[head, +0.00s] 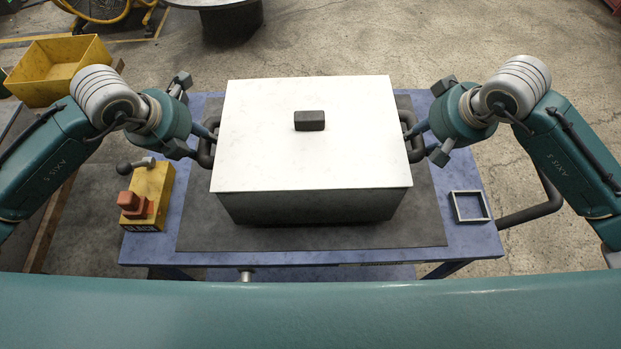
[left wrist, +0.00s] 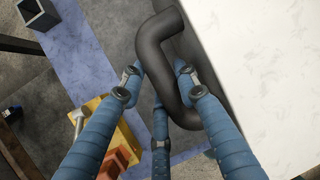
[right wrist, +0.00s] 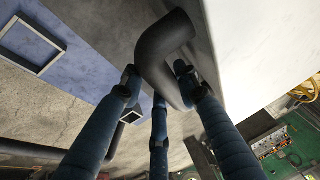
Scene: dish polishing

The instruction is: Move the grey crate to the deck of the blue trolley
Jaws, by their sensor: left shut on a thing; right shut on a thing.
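The grey crate (head: 310,207) has a pale, white-looking lid (head: 265,130) with a dark block-shaped knob (head: 309,120). It is over the dark mat on the deck of the blue trolley (head: 465,237) and looks level. I cannot tell whether its hidden underside touches the mat. My left gripper (head: 208,139) is shut on the crate's left dark handle, a bent bar (left wrist: 160,45) in the left wrist view. My right gripper (head: 416,134) is shut on the right handle, which shows between the fingers in the right wrist view (right wrist: 165,45).
A yellow block with a red part (head: 150,200) is at the trolley's left edge. A small square frame (head: 470,206) lies at the right. A yellow bin (head: 58,70) stands at the far left. A dark round-topped object (head: 230,20) is behind. The floor at right looks clear.

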